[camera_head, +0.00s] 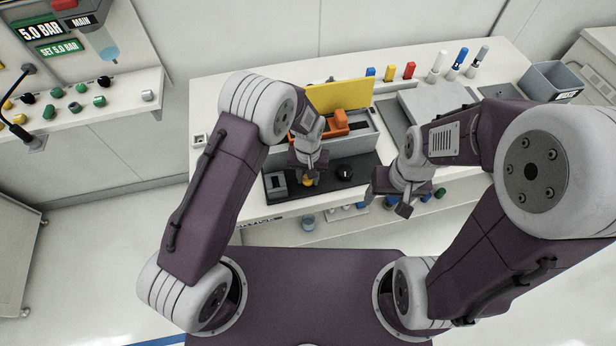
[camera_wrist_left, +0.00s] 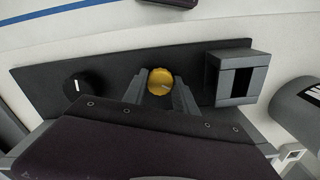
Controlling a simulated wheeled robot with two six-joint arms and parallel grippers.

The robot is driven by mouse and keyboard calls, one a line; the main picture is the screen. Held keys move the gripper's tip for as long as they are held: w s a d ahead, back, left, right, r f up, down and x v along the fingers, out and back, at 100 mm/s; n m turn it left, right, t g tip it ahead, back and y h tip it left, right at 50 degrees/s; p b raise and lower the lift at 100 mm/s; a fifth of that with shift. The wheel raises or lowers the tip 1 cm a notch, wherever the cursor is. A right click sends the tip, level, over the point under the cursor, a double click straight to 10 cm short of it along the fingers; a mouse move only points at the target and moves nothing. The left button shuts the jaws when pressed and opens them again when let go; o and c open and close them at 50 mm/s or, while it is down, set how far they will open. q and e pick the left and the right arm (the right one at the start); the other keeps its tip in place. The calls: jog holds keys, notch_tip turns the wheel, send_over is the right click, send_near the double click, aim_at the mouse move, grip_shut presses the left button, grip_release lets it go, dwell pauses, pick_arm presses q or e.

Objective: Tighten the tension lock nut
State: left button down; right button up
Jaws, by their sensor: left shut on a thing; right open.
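The round yellow nut (camera_wrist_left: 160,81) with a ridged edge sits on a black panel (camera_wrist_left: 38,85). In the left wrist view it lies between the two grey fingers of my left gripper, which is shut on it. In the head view only a bit of the yellow nut (camera_head: 307,182) shows below my left gripper (camera_head: 304,174); the rest is hidden. My right gripper (camera_head: 387,202) is open and empty, to the right of the panel and in front of the bench edge.
A black knob (camera_head: 344,173) with a white mark and a grey bracket (camera_head: 277,185) flank the nut. Behind stand an orange part (camera_head: 334,127) and a raised yellow cover (camera_head: 340,94). Coloured bottles (camera_head: 459,62) and a grey bin (camera_head: 552,82) are at the back right.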

pick_arm(q)
jog(key=m, duration=0.5)
jog(key=shift+w+m, duration=0.1)
jog(key=shift+m, duration=0.2)
jog(key=m, duration=0.4)
jog(key=shift+r+m, duration=0.1)
jog(key=shift+m, duration=0.6)
jog(key=c, duration=1)
grip_release()
notch_tip(320, 180, up, 9)
jog(key=shift+b, duration=0.8)
